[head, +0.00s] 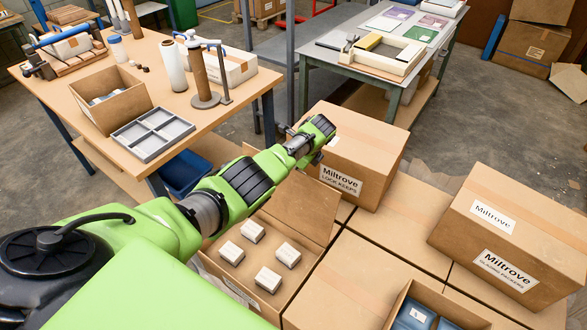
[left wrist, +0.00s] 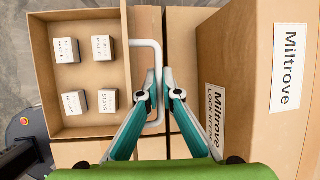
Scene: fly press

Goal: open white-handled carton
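The white-handled carton (head: 222,277) stands open below my left arm, with several small white boxes inside; its lid (head: 303,208) stands up on the right side. In the left wrist view the open carton (left wrist: 38,60) is at the left, and its lid shows nearly edge-on. The white handle (left wrist: 146,42) is a bent bar sticking out to the right from the lid. My left gripper (left wrist: 159,76) has its fingertips close together on both sides of the handle's long bar and looks shut on it. The head view hides these fingertips behind my arm. My right gripper is not in view.
A closed Miltrove carton (head: 365,140) stands just right of the lid, close to my left gripper. Another closed carton (head: 520,235) stands further right. An open carton with blue packs (head: 418,312) is at the bottom. A workbench (head: 120,60) holds a grey tray (head: 152,133) and tools.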

